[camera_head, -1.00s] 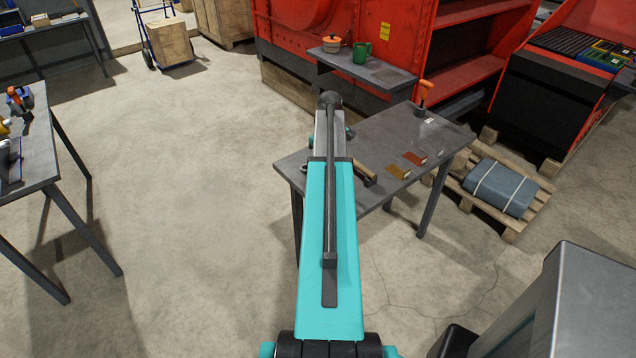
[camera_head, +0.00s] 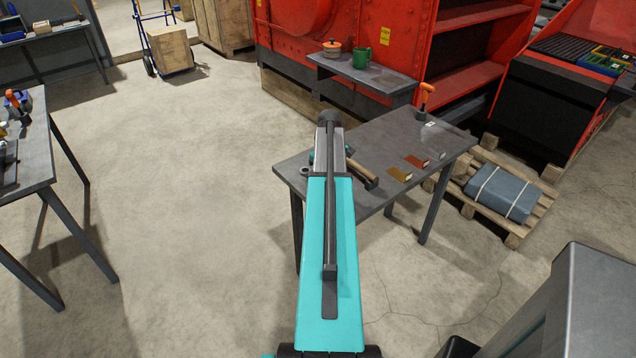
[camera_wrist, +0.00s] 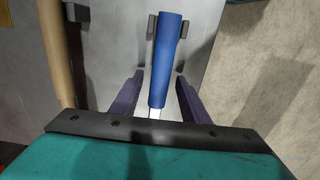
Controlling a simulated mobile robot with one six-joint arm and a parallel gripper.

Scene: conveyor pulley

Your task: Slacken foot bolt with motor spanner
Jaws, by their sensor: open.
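In the wrist view a tool with a blue handle (camera_wrist: 168,55) lies between two dark grey bracket posts on the grey bench. I cannot tell for certain that it is the motor spanner. My gripper (camera_wrist: 159,76) is open, with one finger on each side of the handle's near end, and no finger clearly touches it. A thin pale shank shows below the handle. In the head view my arm hides the gripper and the blue handle. A grey ring-shaped end (camera_head: 305,170) shows on the bench, left of my arm. I cannot make out the foot bolt.
The bench (camera_head: 405,150) also holds a wooden-handled hammer (camera_head: 362,172), close left in the wrist view (camera_wrist: 62,60), brown and red blocks (camera_head: 414,161) and an orange-handled tool (camera_head: 425,98). A pallet (camera_head: 520,225) stands right. The floor (camera_head: 190,200) on the left is clear.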

